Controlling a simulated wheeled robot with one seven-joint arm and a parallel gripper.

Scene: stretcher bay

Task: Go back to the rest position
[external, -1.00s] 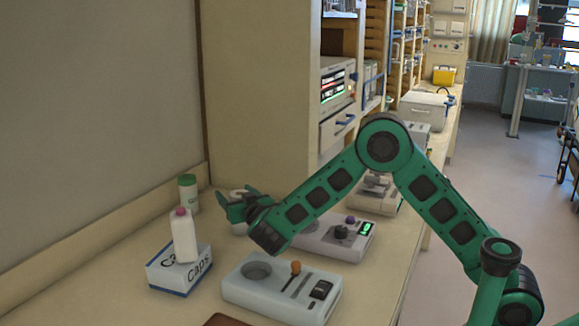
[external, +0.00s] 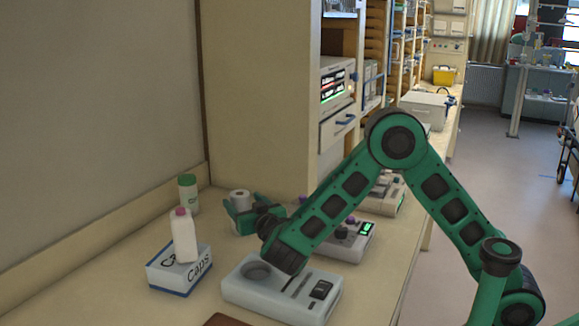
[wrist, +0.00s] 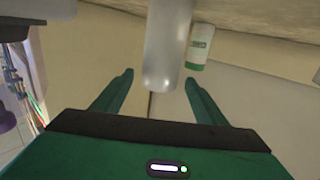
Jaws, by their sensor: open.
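My gripper (external: 243,211) is low over the bench, near its back part, with its jaws apart. In the wrist view my gripper (wrist: 158,81) shows both fingers spread. A pale grey-white cylinder (wrist: 166,40) appears at and beyond the fingertips, with no finger closed on it. In the external view a white cylinder (external: 240,194) stands just behind the gripper, and its lower part is hidden. My arm is bent, with its elbow high and the forearm sloping down to the left.
A white bottle (external: 184,238) stands on a caps box (external: 180,272) at left. A green-capped container (external: 188,194) is by the wall; it also shows in the wrist view (wrist: 200,46). A white device (external: 270,300) lies below my forearm, another (external: 347,246) behind it.

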